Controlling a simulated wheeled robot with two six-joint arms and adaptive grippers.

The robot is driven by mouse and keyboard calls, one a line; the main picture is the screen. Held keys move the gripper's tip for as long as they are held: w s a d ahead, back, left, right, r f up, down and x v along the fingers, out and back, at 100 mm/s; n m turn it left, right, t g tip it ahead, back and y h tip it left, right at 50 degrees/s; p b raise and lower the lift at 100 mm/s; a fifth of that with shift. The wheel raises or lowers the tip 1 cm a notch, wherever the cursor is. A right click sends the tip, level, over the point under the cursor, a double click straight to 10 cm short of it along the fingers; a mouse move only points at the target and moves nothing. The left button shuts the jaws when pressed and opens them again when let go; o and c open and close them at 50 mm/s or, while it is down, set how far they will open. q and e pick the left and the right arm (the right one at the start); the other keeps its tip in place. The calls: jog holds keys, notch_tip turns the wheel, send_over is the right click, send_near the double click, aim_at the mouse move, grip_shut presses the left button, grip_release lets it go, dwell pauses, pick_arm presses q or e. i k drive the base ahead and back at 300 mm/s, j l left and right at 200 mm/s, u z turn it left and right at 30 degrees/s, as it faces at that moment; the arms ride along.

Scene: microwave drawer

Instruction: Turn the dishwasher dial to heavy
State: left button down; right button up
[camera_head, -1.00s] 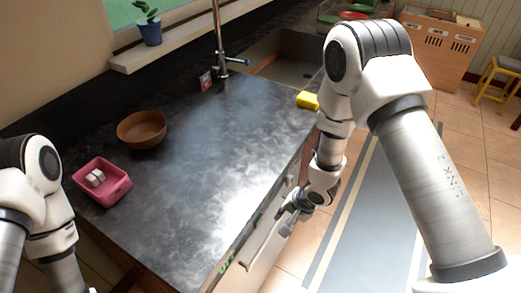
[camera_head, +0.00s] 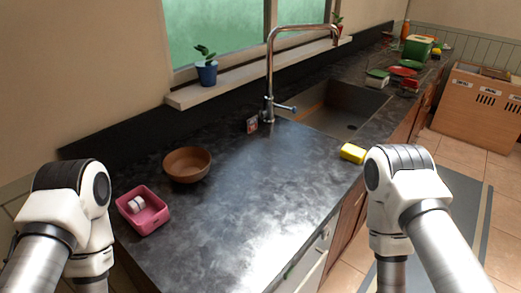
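The dishwasher's white front (camera_head: 312,268) shows at a steep angle under the counter's front edge, at the bottom of the head view. A green mark and a small dark detail show along its upper edge. I cannot make out the dial or its setting. My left arm is at the lower left and my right arm at the lower right, to the right of the dishwasher. Both grippers are below the picture and out of view.
The dark countertop (camera_head: 245,205) holds a pink tray (camera_head: 157,219) with white items, a brown bowl (camera_head: 187,165) and a yellow sponge (camera_head: 353,153). A sink (camera_head: 345,108) with a tall tap (camera_head: 270,75) is behind. A grey mat (camera_head: 470,205) lies on the floor at right.

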aim_at(325, 233)
jog(key=z, duration=0.45)
jog(key=l+u, duration=0.2)
jog(key=l, duration=0.15)
jog(key=k+l+u, duration=0.25)
jog(key=l+u, duration=0.15)
jog(key=l, duration=0.4)
jog(key=l+u, duration=0.1)
jog(key=l, duration=0.45)
jog(key=l+u, duration=0.15)
jog(key=l, duration=0.35)
jog(key=l+u, duration=0.15)
jog(key=l, duration=0.4)
jog(key=k+l+u, duration=0.15)
jog(key=l, duration=0.35)
jog(key=k+l+u, duration=0.1)
jog(key=l, duration=0.45)
jog(key=k+l+u, duration=0.15)
jog(key=l, duration=0.35)
